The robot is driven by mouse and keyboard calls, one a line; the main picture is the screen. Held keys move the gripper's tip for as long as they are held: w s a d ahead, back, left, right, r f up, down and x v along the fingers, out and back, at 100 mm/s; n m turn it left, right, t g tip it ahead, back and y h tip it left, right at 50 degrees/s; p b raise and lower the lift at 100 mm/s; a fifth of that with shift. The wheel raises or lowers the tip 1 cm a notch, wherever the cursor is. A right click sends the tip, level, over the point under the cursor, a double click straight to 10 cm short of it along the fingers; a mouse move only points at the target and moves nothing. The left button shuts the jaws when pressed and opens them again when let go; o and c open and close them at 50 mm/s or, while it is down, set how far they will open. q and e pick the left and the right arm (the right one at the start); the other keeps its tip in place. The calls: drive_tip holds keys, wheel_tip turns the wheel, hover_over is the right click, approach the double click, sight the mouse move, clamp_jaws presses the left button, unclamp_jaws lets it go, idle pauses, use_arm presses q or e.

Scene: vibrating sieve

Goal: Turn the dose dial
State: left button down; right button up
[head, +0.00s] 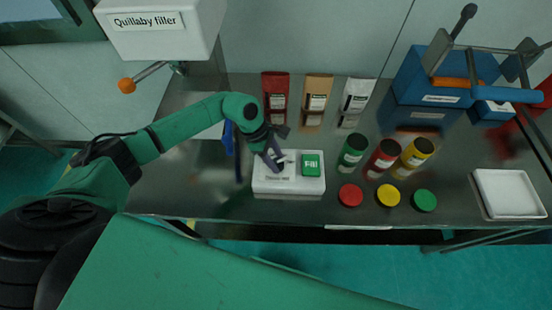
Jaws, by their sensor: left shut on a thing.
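A white control box (290,186) lies on the steel table, with a small label on its front part. A green button marked "Fill" (311,164) is on its right half. The dose dial is on its left half, mostly hidden by my left gripper (275,161). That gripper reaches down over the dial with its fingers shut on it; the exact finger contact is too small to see. My right gripper is not in view.
The Quillaby filler (163,30) with an orange-knobbed lever (127,86) hangs at upper left. Red, tan and white pouches stand behind the box. Jars (352,151) and coloured lids (388,196) are to its right. A blue press (440,78) and white tray (508,193) are farther right.

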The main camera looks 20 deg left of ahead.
use_arm(q)
drive_tip(key=n+t, duration=0.2)
drive_tip(key=n, duration=0.3)
drive_tip(key=shift+s+b, duration=0.1)
drive_tip(key=shift+b, duration=0.25)
drive_tip(key=n+t+y, duration=0.1)
drive_tip(key=n, duration=0.2)
drive_tip(key=shift+d+n+b, duration=0.15)
drive_tip(key=shift+n+b, duration=0.15)
drive_tip(key=shift+n, duration=0.1)
drive_tip(key=n+t+y+b, duration=0.1)
drive_tip(key=n, duration=0.2)
drive_tip(key=shift+s+d+f+n+b, duration=0.1)
drive_tip(key=shift+n+b, duration=0.2)
drive_tip(key=shift+b, duration=0.1)
drive_tip(key=shift+n+t+y+b, duration=0.3)
drive_tip(key=shift+n+y+b, duration=0.5)
drive_tip(key=shift+n+b, duration=0.8)
drive_tip(key=shift+s+n, duration=0.1)
drive_tip(key=shift+n, duration=0.3)
drive_tip(key=shift+c, duration=1.6)
unclamp_jaws()
